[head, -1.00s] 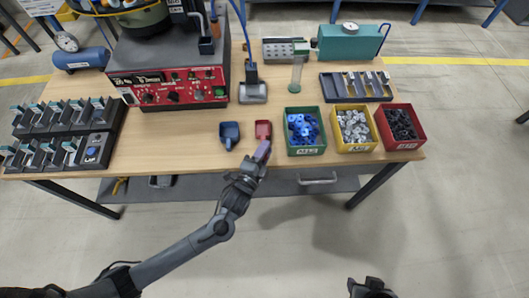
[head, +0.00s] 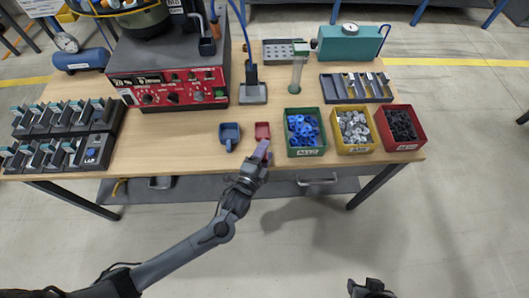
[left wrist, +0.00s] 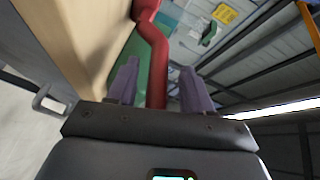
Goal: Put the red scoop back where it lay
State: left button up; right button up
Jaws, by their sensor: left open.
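The red scoop (head: 262,130) is on the wooden table near its front edge, between the blue scoop (head: 229,134) and the green bin of blue parts. My left gripper (head: 262,151) is at the scoop's near side, at the table's front edge. In the left wrist view the red handle (left wrist: 157,62) runs between the two purple fingers of the left gripper (left wrist: 160,85). The fingers stand apart, with gaps beside the handle. A dark part of my right gripper (head: 370,289) shows at the bottom edge; its fingers cannot be made out.
The green bin (head: 306,152), yellow bin (head: 355,149) and red bin (head: 403,144) stand in a row to the right. A red-fronted feeder controller (head: 170,88) stands behind, and a grey-footed stand (head: 253,94) beside it. Bare table lies left of the blue scoop.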

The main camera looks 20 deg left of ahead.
pick_arm(q)
jog(key=s+a+n+g+p, duration=0.1)
jog(key=s+a+n+g, duration=0.2)
jog(key=s, duration=1)
jog(key=s+a+r+n+g+p, duration=0.1)
jog(key=s+a+n+g, duration=0.2)
jog(key=s+n+g, duration=0.7)
jog(key=shift+s+r+n+g+y, duration=0.15)
jog(key=shift+s+n+g+y, duration=0.2)
jog(key=shift+s, duration=1.6)
